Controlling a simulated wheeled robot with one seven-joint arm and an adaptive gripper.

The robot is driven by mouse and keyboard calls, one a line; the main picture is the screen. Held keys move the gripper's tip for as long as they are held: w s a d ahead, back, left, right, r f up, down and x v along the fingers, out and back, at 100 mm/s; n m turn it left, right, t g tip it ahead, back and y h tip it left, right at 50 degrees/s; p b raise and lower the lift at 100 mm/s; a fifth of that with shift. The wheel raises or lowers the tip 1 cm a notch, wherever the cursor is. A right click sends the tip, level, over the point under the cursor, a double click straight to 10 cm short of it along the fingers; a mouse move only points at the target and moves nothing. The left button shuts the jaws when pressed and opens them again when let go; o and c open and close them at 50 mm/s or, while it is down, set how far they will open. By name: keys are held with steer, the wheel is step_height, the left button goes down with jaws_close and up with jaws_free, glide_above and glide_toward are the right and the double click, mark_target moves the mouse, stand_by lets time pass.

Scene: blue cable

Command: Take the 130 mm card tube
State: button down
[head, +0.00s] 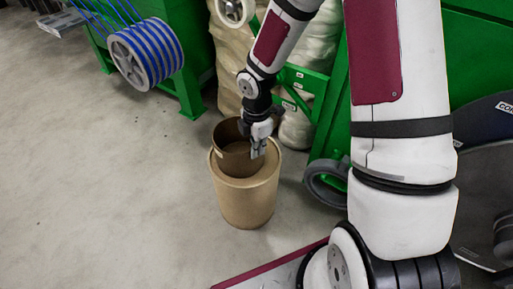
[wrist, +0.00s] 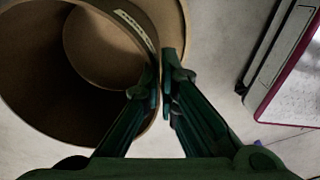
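The card tube (head: 231,160) is a short, wide, open brown ring with a thin wall. It stands on the round top of a brown drum (head: 246,204) in the head view. In the wrist view the tube (wrist: 45,75) fills the upper left, with a pale label on its rim. My gripper (head: 258,150) is at the tube's right side. In the wrist view its fingers (wrist: 161,80) straddle the wall, one inside and one outside, close together and apparently pinching it. The fingertips partly hide the wall there.
A reel of blue cable (head: 146,53) hangs at a green frame at the upper left. Pale sacks (head: 297,125) and a green cart with a caster wheel (head: 327,184) stand behind and right of the drum. The concrete floor (head: 95,185) at left is clear.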

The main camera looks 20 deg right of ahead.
steer(key=shift+r+p, duration=0.95)
stand_by(1.1)
steer(key=shift+r+p, duration=2.7)
